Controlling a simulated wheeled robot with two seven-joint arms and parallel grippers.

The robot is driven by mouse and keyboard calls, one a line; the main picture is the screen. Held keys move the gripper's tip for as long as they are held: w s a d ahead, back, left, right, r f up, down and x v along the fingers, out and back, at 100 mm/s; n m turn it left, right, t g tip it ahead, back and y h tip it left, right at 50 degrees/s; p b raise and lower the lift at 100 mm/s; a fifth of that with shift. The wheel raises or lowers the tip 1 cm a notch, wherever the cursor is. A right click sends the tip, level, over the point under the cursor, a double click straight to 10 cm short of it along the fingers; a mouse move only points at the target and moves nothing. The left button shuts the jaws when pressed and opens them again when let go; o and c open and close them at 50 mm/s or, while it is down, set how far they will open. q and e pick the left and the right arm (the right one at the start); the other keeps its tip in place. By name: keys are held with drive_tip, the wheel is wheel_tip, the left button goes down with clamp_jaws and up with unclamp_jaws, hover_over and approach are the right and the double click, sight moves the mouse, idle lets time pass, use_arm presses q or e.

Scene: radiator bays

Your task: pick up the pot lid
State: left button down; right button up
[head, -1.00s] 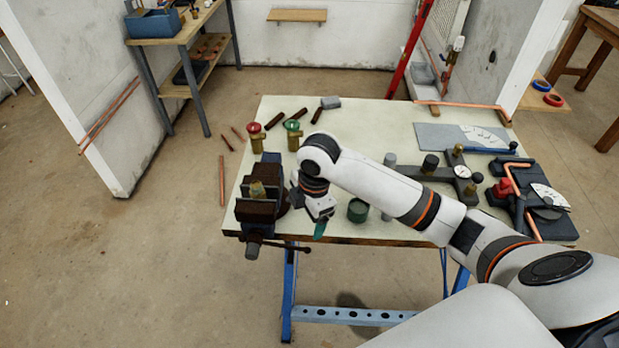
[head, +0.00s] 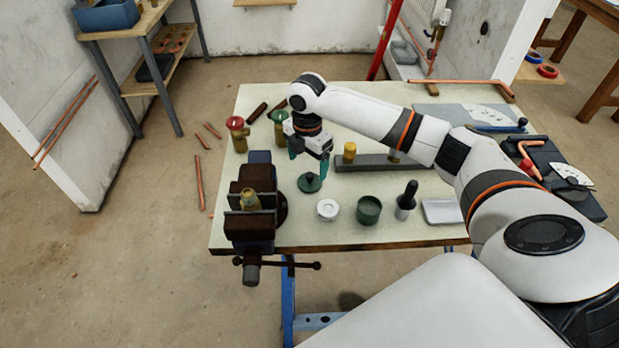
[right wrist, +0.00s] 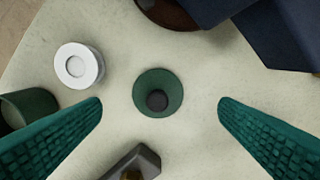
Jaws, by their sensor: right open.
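The pot lid is a dark green disc (head: 309,183) with a dark knob, lying flat on the worktable. In the right wrist view the lid (right wrist: 172,80) lies between my fingers, a little beyond the line of the tips. My right gripper (head: 309,164) is open, pointing down just above the lid, with nothing between its teal fingers. The green pot (head: 369,210) stands apart to the right of the lid; the left edge of the wrist view cuts it off. My left gripper is not in view.
A white round tin (head: 328,209) stands close to the lid. A vise (head: 254,204) is at the table's left edge. A grey bar (head: 375,163) lies behind the lid. Valves with red (head: 236,135) and green handles stand at the back left.

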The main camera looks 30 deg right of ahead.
sight(310, 175)
drive_tip(key=shift+w+f, duration=0.1)
drive_tip(key=shift+f, duration=0.25)
drive_tip(key=f, duration=0.1)
drive_tip(key=f+p, duration=0.1)
drive_tip(key=f, duration=0.2)
drive_tip(key=shift+s+d, duration=0.25)
drive_tip(key=shift+f, duration=0.55)
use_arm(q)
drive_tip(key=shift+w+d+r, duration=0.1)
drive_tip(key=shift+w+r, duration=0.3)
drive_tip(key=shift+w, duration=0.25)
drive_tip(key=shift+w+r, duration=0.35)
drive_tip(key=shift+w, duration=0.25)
use_arm(e)
drive_tip(key=c, duration=1)
